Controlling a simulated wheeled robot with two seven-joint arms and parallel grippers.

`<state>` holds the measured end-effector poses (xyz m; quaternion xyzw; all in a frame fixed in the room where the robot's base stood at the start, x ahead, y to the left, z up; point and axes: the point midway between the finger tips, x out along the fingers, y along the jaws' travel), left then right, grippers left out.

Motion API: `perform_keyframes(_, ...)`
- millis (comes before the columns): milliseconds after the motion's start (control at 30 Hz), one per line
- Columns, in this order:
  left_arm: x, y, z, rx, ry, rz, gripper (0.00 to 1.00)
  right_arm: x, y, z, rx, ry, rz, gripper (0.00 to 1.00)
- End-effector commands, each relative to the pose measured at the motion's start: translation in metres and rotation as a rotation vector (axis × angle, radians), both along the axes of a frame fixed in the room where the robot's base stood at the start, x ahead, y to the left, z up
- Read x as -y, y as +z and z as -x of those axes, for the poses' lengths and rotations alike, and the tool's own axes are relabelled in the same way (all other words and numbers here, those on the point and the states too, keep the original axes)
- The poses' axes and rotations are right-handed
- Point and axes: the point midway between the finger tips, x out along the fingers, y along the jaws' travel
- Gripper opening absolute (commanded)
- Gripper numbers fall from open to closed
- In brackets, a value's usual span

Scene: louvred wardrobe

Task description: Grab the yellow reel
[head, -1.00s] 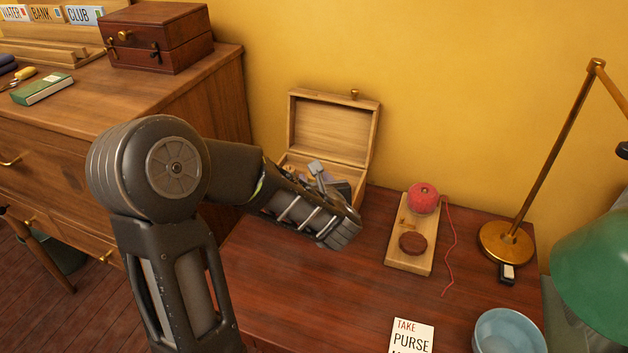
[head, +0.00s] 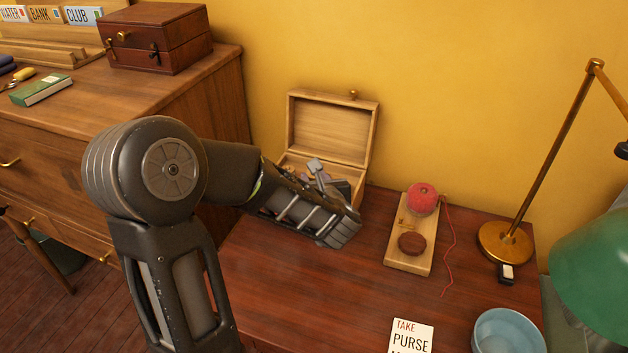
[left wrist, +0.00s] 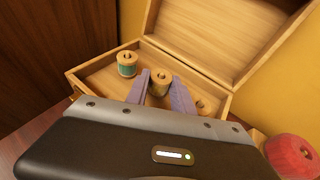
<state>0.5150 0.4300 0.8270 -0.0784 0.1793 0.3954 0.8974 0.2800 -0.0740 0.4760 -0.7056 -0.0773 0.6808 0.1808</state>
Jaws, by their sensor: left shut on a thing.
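The yellow reel (left wrist: 159,82), a wooden spool with dull yellow thread, shows in the left wrist view inside the open wooden box (left wrist: 102,77). My left gripper (left wrist: 161,92) has its two purple-grey fingers on either side of it, shut on it. The reel's lower part is hidden by my wrist. In the head view the box (head: 331,131) stands at the back of the desk, and my left forearm covers its front; the reel cannot be made out there. My right gripper is not in view.
A green reel (left wrist: 127,64) stands in the box's left corner. Another reel (left wrist: 203,106) is partly hidden at the right. The raised lid (head: 328,131) is behind my gripper. A board with a red ball (head: 422,198) lies to the right.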

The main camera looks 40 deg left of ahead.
Motion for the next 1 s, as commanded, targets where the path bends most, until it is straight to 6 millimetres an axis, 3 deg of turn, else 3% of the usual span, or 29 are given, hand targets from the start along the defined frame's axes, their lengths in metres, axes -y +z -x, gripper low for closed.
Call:
perform_keyframes(500,0.0,0.089,0.0,0.005,0.001,-0.001,0.0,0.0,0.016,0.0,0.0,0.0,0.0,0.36)
perform_keyframes(1000,0.0,0.095,0.0,0.001,0.0,0.0,0.0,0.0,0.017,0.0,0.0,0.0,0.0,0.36)
